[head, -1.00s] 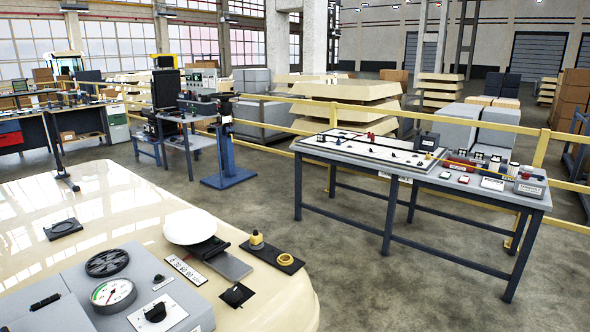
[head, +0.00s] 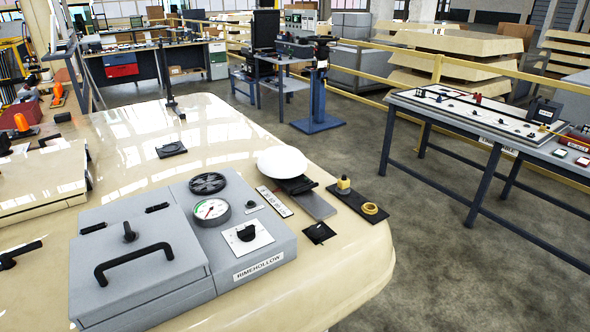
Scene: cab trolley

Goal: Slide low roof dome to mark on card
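The low roof dome, a smooth white cap (head: 282,162), sits on a dark rectangular mount on the glossy cream roof surface (head: 330,291). A white card with dark numbers (head: 274,202) lies just in front of the dome, beside a grey plate (head: 314,204). The dome appears to cover the far end of the dark mount. I cannot make out a mark on the card at this size. Neither of my grippers shows in the head view.
A grey box labelled RIMEHOLLOW (head: 258,266) with a gauge (head: 211,210), a vent wheel (head: 207,183) and a black handle (head: 133,262) stands left of the card. A black plate (head: 355,206) with a yellow knob and ring lies right. A workbench (head: 470,121) stands across the floor.

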